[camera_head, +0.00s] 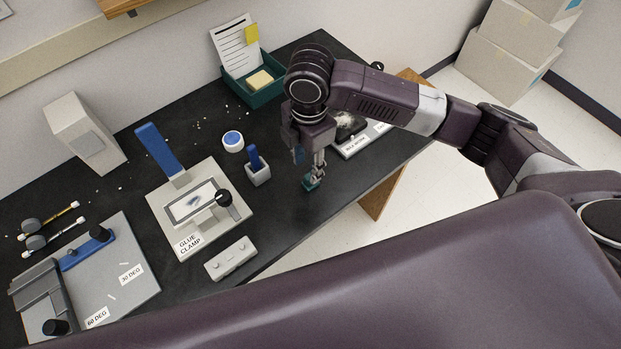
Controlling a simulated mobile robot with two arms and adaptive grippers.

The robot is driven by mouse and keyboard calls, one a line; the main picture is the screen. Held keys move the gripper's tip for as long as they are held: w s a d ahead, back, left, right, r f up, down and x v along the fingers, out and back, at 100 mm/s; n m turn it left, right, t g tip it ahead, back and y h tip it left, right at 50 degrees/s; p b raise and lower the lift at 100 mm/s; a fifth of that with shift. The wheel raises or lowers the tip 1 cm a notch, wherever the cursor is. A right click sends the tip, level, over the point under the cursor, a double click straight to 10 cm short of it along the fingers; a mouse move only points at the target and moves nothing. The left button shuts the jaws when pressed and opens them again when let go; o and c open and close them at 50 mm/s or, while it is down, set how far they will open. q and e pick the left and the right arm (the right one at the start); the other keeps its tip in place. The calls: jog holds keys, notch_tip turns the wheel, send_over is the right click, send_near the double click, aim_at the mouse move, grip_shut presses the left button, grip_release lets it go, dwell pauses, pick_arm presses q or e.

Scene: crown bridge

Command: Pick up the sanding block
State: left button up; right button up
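My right gripper (314,181) points down just above or at the black bench top, in the middle of the view. Small teal parts show at its fingertips; I cannot tell whether they are finger pads or a held piece, nor how far apart the fingers are. No thing is labelled as the sanding block. A blue upright piece (254,155) stands in a small grey holder (258,175), left of the gripper and apart from it. A pale yellow block (260,80) lies in a teal tray (236,92) at the back. My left gripper is out of view.
The glue clamp (163,214) with its raised blue lever stands left of the holder. A round blue-topped cup (232,141) is behind. An angle jig (131,252) lies at far left. A labelled tray (352,148) sits behind my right gripper. The bench's front edge is close.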

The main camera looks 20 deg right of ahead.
jog(key=shift+w+d+r, duration=0.2)
jog(key=shift+d, duration=0.15)
jog(key=shift+d+f, duration=0.1)
jog(key=shift+f, duration=0.1)
jog(key=f+p, duration=0.1)
jog(key=f, duration=0.5)
jog(key=shift+w+f+p, duration=0.15)
jog(key=shift+w+p, duration=0.05)
jog(key=shift+p, duration=0.2)
jog(key=shift+f, duration=0.5)
grip_shut()
